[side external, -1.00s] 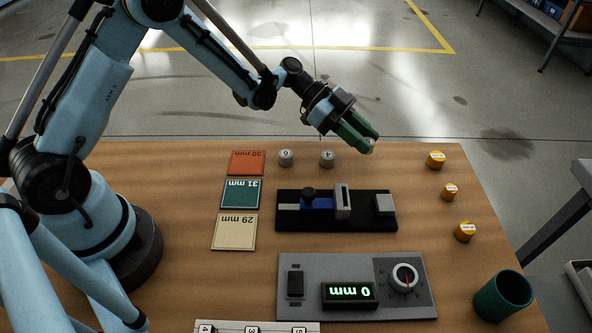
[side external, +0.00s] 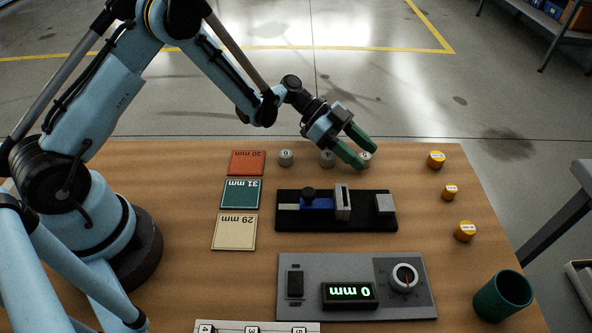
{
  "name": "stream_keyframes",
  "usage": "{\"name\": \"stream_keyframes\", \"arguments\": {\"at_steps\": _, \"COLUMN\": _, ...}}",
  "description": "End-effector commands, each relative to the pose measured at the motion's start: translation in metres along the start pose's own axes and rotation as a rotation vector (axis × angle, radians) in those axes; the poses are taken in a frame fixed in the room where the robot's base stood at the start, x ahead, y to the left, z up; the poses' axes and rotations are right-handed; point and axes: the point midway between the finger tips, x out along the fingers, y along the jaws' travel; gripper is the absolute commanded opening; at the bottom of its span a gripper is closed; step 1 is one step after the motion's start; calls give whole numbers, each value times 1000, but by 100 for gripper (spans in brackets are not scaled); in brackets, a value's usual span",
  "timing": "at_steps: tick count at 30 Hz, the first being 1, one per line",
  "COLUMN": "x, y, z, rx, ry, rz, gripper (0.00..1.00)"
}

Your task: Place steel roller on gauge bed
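Three grey steel rollers stand upright in a row at the back of the wooden table: one marked 6 or 9 (side external: 286,158), one in the middle (side external: 327,156) partly covered by my gripper, and one at the right (side external: 365,158). My gripper (side external: 365,157) is open, its green fingers spread, with the right roller showing between the fingertips. I cannot tell whether a finger touches it. The gauge bed (side external: 300,223) is a black base in the table's middle, with a blue slider (side external: 318,204), an upright grey plate and a grey block. No roller is on it.
Orange, green and cream mats (side external: 234,231) marked 30, 31 and 29 mm lie left of the bed. A grey panel (side external: 350,261) reading 0 mm is in front. Several yellow cylinders (side external: 436,160) and a green cup (side external: 502,296) stand at right.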

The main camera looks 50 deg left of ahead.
Motion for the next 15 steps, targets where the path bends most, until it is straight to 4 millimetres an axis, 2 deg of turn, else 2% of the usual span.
{"name": "stream_keyframes", "arguments": {"at_steps": 10, "x": -3, "y": 0, "z": 0, "rx": -1, "ry": 0, "rz": -1, "gripper": 56}}
{"name": "stream_keyframes", "arguments": {"at_steps": 15, "x": -23, "y": -1, "z": 0, "rx": -3, "ry": 0, "rz": -4, "gripper": 56}}
